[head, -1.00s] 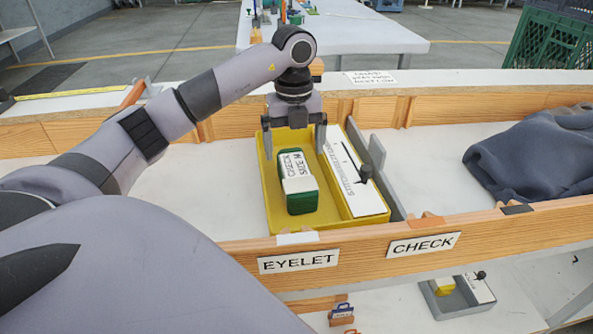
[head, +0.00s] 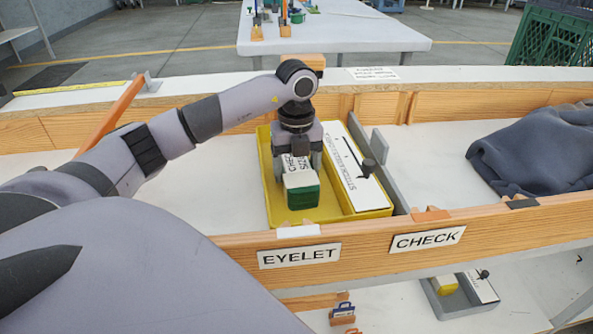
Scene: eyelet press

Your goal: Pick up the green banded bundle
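The green banded bundle (head: 304,197) has a pale band and a white label with black print. It lies in the left part of a yellow tray (head: 355,214), under the EYELET side of the bench. My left gripper (head: 297,165) points down over the far half of the bundle, with one finger at each side. The gripper hides that end and part of the label. Whether the fingers press on the bundle cannot be told. My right gripper is not in view.
A dark cloth (head: 535,150) lies in the CHECK bay. The wooden front rail (head: 370,245) runs along the near edge.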

